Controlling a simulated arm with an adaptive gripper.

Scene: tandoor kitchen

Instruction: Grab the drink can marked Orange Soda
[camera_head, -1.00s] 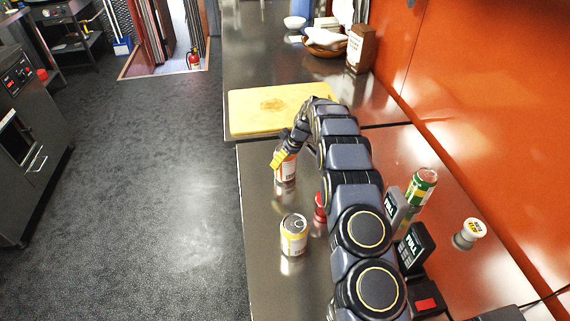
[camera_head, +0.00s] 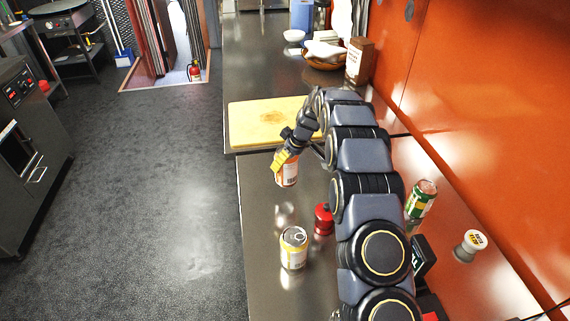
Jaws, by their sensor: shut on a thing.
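An orange-and-white can (camera_head: 287,175) is at the tip of my arm in the head view. My gripper (camera_head: 282,161) is shut on its upper part from above. The can hangs nearly upright above the steel counter, with its reflection showing apart below it. Its label is too small to read, and the gripper's yellow part covers some of its top.
A yellow-and-white can (camera_head: 293,250) stands nearer on the counter (camera_head: 262,225). A small red container (camera_head: 323,220) is beside my arm. A green can (camera_head: 420,201) and a pale jar (camera_head: 470,245) stand right. A wooden board (camera_head: 262,122) lies beyond.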

